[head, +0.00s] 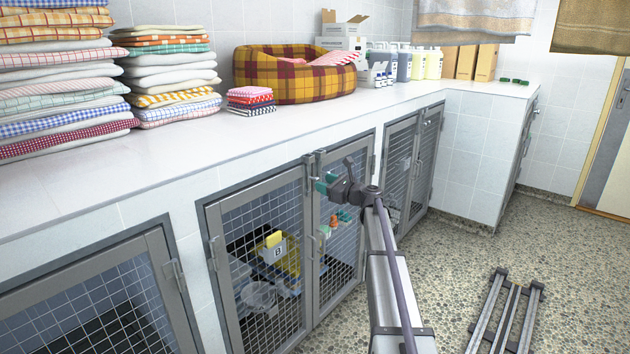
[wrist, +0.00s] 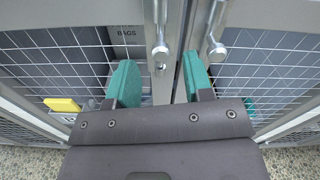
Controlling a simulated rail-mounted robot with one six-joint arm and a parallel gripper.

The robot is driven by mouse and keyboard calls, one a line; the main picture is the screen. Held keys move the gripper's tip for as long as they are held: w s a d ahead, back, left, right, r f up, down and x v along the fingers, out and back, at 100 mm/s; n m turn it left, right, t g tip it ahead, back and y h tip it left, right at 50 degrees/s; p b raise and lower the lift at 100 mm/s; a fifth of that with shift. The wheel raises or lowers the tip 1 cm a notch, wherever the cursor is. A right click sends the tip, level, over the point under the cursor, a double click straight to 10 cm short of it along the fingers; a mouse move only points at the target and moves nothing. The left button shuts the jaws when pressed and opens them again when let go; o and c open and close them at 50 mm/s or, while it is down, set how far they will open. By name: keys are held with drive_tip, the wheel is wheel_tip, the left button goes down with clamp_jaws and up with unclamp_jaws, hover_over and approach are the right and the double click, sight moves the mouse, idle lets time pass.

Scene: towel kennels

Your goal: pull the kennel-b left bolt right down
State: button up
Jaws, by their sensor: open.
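The left bolt (wrist: 160,50) has a metal shaft and a round knob, high on the left door's inner frame in the wrist view. The right bolt (wrist: 217,51) is beside it on the other door. My gripper (wrist: 158,72) is open, with green finger pads either side of the left bolt's line; the knob shows between the tips, not gripped. In the head view my gripper (head: 325,184) is at the top of the door seam and hides part of the bolts.
The white counter (head: 180,160) runs above the kennels, bearing folded towels (head: 170,75) and a plaid pet bed (head: 290,80). Orange and green items (head: 338,220) show by the right door. Floor rails (head: 505,315) lie at the right. The speckled floor around them is open.

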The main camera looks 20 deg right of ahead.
sight(315, 179)
drive_tip(key=x, duration=0.5)
drive_tip(key=shift+w, duration=0.1)
drive_tip(key=shift+c, duration=0.4)
clamp_jaws()
